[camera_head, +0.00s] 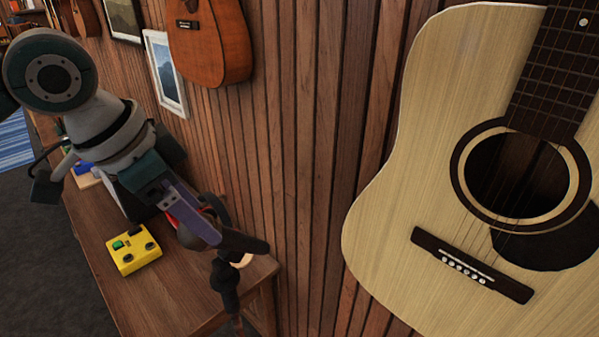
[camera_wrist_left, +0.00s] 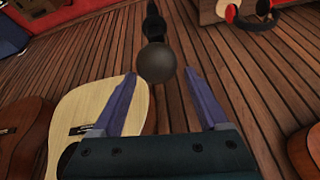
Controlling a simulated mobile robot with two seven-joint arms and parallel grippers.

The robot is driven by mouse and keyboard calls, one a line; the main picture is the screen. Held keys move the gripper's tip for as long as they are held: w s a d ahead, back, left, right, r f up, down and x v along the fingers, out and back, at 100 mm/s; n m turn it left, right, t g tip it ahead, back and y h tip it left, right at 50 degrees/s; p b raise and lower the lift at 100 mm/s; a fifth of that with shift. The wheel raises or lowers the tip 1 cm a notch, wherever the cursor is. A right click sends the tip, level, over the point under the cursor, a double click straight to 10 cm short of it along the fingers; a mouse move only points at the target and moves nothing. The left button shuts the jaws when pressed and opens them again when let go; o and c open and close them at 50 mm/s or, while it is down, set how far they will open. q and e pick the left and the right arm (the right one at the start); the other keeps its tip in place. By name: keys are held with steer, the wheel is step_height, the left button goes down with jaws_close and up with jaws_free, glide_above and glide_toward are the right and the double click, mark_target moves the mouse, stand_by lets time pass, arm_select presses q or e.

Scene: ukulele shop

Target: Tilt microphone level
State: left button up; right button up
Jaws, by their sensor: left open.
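The black microphone (camera_head: 246,242) sits on its dark stand (camera_head: 228,284), close to level in the head view, its right end slightly lower. Its round grey head (camera_wrist_left: 157,64) shows in the left wrist view, with the dark body running away behind it. My left gripper (camera_head: 212,224) is at the microphone's head end. In the left wrist view my open left gripper (camera_wrist_left: 160,76) has one purple finger on each side of the head. I cannot tell whether either finger touches it. In the head view the gripper partly hides the head. My right gripper is not in view.
A wooden table (camera_head: 165,300) with a yellow pedal (camera_head: 133,250) stands beside and beyond the stand. A pale acoustic guitar (camera_head: 420,190) fills the right; a brown one (camera_head: 210,45) hangs on the slatted wall. Red headphones (camera_wrist_left: 233,16) show in the wrist view.

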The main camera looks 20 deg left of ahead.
mark_target(230, 242)
arm_select(q)
steer(key=x, duration=0.6)
steer(key=shift+w+d+f+p, duration=0.1)
steer(key=shift+f+p, duration=0.15)
steer(key=shift+p, duration=0.1)
jaws_close()
stand_by(0.3)
